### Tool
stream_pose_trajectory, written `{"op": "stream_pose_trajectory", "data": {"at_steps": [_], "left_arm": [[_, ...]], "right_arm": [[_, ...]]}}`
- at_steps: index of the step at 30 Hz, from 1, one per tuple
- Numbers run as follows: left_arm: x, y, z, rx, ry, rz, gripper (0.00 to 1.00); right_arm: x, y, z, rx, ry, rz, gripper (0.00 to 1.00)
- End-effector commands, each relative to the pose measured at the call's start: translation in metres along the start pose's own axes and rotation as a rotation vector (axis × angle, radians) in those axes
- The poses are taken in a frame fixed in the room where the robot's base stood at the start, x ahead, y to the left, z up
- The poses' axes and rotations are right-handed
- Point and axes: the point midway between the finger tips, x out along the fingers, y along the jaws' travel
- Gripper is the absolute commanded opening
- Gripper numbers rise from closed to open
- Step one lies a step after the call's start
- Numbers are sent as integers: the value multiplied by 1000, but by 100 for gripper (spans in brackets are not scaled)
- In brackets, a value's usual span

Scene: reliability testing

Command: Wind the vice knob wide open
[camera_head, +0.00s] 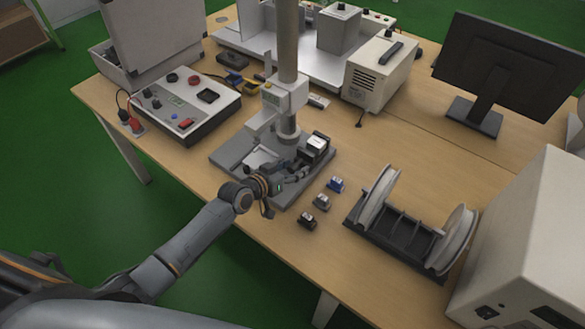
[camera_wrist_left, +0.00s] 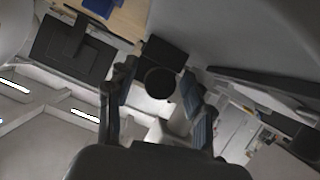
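A tall test stand with a grey column (camera_head: 289,50) stands on a grey base plate (camera_head: 225,158) on the wooden table. The vice on this plate is small in the head view and partly hidden by my left gripper (camera_head: 290,183). In the left wrist view, a dark round knob (camera_wrist_left: 160,82) shows between the fingertips of my left gripper (camera_wrist_left: 157,92). The two fingers stand apart, one on each side of the knob, with gaps visible. Whether the fingers touch the knob cannot be told. My right gripper is in neither view.
Several small connector-like blocks (camera_head: 322,202) lie right of the plate. A black holder with white reels (camera_head: 405,235) stands further right, beside a large beige cabinet (camera_head: 530,240). A control box (camera_head: 180,105) is left of the stand. A monitor (camera_head: 510,65) stands at the back right.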

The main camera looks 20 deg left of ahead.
Motion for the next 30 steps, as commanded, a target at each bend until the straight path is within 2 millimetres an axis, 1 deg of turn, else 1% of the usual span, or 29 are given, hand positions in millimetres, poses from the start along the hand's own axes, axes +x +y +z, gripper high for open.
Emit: {"op": "stream_pose_trajectory", "data": {"at_steps": [5,8,11,21,25,30], "left_arm": [[-1,0,1,0,-1,0,52],[-8,0,2,-1,-2,1,52],[-21,0,2,0,-3,1,52],[-89,0,2,2,-3,0,52],[-108,0,2,0,-2,0,52],[-119,0,1,1,-1,0,52]], "right_arm": [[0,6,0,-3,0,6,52],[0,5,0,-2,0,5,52],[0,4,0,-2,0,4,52],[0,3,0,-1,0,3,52],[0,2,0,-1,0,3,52],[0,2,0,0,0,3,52]]}}
